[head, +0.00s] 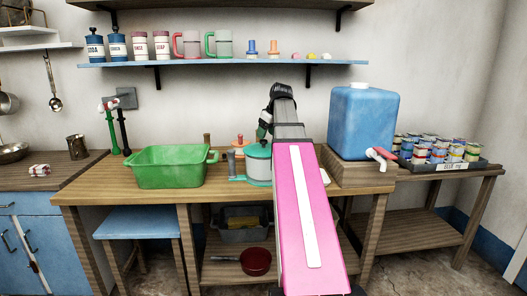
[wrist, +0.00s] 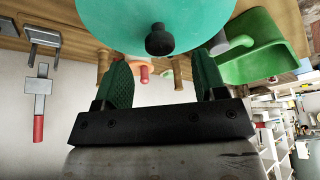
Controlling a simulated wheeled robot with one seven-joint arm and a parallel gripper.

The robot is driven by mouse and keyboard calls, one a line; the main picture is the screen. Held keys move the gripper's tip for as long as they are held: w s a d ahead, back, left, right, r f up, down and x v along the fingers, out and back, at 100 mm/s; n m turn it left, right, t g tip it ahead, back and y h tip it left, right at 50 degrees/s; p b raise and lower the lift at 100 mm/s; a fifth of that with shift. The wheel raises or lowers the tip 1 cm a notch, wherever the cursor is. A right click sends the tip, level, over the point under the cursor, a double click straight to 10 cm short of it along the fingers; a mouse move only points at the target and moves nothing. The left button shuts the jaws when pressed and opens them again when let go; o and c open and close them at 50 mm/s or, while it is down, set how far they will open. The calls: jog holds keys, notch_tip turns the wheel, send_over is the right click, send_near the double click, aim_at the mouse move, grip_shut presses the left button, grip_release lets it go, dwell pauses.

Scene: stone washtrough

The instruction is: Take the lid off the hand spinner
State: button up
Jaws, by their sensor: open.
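The hand spinner (head: 259,171) stands on the wooden counter just right of the green tub, a pale drum partly hidden behind my arm. Its teal lid (head: 257,151) is on top. In the wrist view the lid (wrist: 110,20) fills the top, with a black knob (wrist: 159,41) at its middle. My gripper (wrist: 160,62) is open and empty. The knob appears between and just beyond the two green fingertips, with no visible contact. In the head view my gripper (head: 262,132) is above the lid, mostly hidden by my arm.
A green tub (head: 165,168) stands to the left on the counter. A blue water container (head: 362,122) with a tap is to the right, beside a tray of cans (head: 440,163). A blue shelf (head: 225,64) with mugs and jars runs along the wall behind.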

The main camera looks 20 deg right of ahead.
aim_at(264, 146)
jog(key=x, duration=0.5)
jog(key=c, duration=1)
jog(key=shift+r, duration=0.1)
jog(key=shift+c, duration=0.2)
